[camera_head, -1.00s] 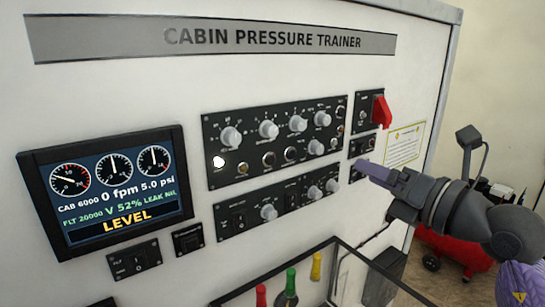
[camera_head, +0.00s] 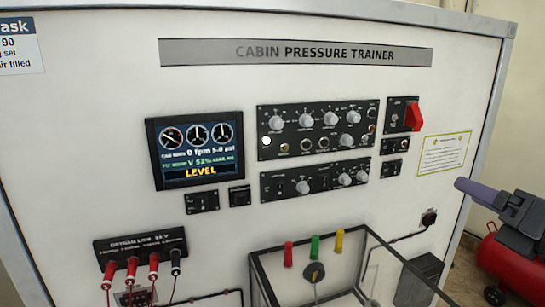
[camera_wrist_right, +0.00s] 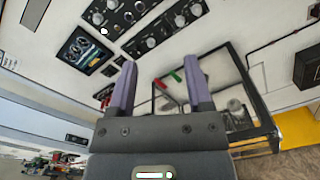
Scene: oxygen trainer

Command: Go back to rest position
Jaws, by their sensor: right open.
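My right gripper (camera_head: 470,190) is at the right edge of the head view, in front of the trainer's lower right side and apart from it. In the right wrist view its two purple fingers (camera_wrist_right: 162,92) stand apart with nothing between them. The cabin pressure trainer (camera_head: 90,120) is a white panel with knob rows, a red switch handle (camera_head: 414,117) and a display (camera_head: 196,150) reading LEVEL. The display also shows in the right wrist view (camera_wrist_right: 84,52). My left gripper is not in view.
Red and black plugs (camera_head: 132,269) with cables are at lower left. A red tank (camera_head: 505,262) stands on the floor at right.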

